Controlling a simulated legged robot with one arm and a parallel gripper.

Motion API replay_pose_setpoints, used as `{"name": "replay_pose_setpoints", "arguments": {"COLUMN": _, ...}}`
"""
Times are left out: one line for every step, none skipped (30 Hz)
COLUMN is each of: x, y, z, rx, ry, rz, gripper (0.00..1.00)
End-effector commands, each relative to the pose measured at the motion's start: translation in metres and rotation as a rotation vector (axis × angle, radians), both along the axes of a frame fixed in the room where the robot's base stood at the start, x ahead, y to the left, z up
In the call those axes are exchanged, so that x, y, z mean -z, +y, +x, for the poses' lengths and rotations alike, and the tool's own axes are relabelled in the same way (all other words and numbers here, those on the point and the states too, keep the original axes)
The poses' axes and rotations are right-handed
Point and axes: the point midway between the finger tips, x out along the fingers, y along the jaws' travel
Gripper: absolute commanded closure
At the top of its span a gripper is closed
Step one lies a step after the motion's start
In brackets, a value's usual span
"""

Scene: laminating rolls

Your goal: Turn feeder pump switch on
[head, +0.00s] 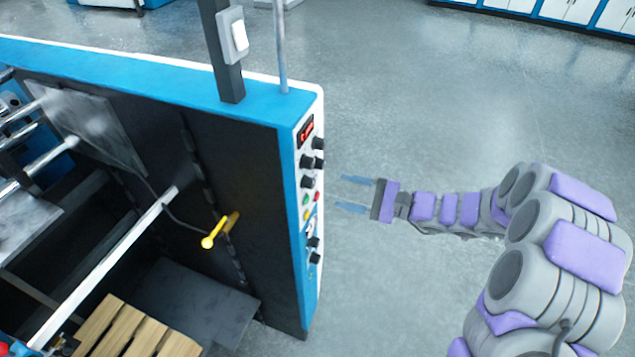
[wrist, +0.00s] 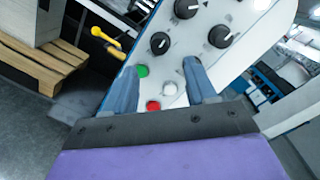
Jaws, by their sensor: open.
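The machine's control panel (head: 308,222) is a narrow white face with a red display, black knobs and coloured buttons. No label reading feeder pump can be made out, so I cannot tell which control is the feeder pump switch. My gripper (head: 340,193) is open and empty, just right of the panel, fingers pointing at it. In the wrist view, a green button (wrist: 142,71), a white button (wrist: 169,88) and a red button (wrist: 153,106) show between or near the fingers. Black knobs (wrist: 160,43) lie beyond the fingertips. A white rocker switch (head: 239,35) sits on a dark post.
A yellow handle (head: 213,239) sticks out of the machine's dark side. A wooden pallet (head: 125,327) stands lower left. The grey floor (head: 430,110) right of the panel is open. Blue and white cabinets (head: 560,10) line the back.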

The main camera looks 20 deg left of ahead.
Motion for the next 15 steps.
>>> {"name": "replay_pose_setpoints", "arguments": {"x": 0.000, "y": 0.011, "z": -0.002, "rx": -0.006, "ry": 0.000, "rz": -0.001, "gripper": 0.44}}
{"name": "replay_pose_setpoints", "arguments": {"x": 0.000, "y": 0.017, "z": -0.001, "rx": -0.004, "ry": 0.000, "rz": -0.001, "gripper": 0.44}}
{"name": "replay_pose_setpoints", "arguments": {"x": 0.000, "y": 0.025, "z": -0.002, "rx": -0.005, "ry": 0.001, "rz": -0.002, "gripper": 0.44}}
{"name": "replay_pose_setpoints", "arguments": {"x": 0.000, "y": 0.030, "z": -0.001, "rx": -0.004, "ry": 0.001, "rz": -0.001, "gripper": 0.44}}
{"name": "replay_pose_setpoints", "arguments": {"x": 0.000, "y": 0.035, "z": -0.001, "rx": -0.004, "ry": 0.001, "rz": -0.001, "gripper": 0.44}}
{"name": "replay_pose_setpoints", "arguments": {"x": 0.000, "y": 0.043, "z": -0.001, "rx": -0.004, "ry": 0.001, "rz": -0.001, "gripper": 0.44}}
{"name": "replay_pose_setpoints", "arguments": {"x": 0.000, "y": 0.047, "z": -0.001, "rx": -0.003, "ry": 0.001, "rz": -0.001, "gripper": 0.44}}
{"name": "replay_pose_setpoints", "arguments": {"x": 0.000, "y": 0.052, "z": -0.001, "rx": -0.002, "ry": 0.001, "rz": -0.002, "gripper": 0.44}}
{"name": "replay_pose_setpoints", "arguments": {"x": 0.000, "y": 0.058, "z": -0.001, "rx": -0.004, "ry": 0.000, "rz": -0.002, "gripper": 0.44}}
{"name": "replay_pose_setpoints", "arguments": {"x": 0.000, "y": 0.062, "z": -0.001, "rx": -0.002, "ry": 0.000, "rz": -0.002, "gripper": 0.44}}
{"name": "replay_pose_setpoints", "arguments": {"x": 0.000, "y": 0.065, "z": -0.001, "rx": -0.002, "ry": 0.000, "rz": -0.002, "gripper": 0.44}}
{"name": "replay_pose_setpoints", "arguments": {"x": 0.000, "y": 0.069, "z": -0.001, "rx": -0.003, "ry": 0.000, "rz": -0.003, "gripper": 0.44}}
{"name": "replay_pose_setpoints", "arguments": {"x": 0.000, "y": 0.072, "z": -0.001, "rx": -0.002, "ry": 0.000, "rz": -0.002, "gripper": 0.44}}
{"name": "replay_pose_setpoints", "arguments": {"x": 0.000, "y": 0.074, "z": -0.001, "rx": -0.002, "ry": 0.000, "rz": -0.002, "gripper": 0.44}}
{"name": "replay_pose_setpoints", "arguments": {"x": 0.000, "y": 0.076, "z": -0.001, "rx": -0.002, "ry": 0.000, "rz": -0.002, "gripper": 0.44}}
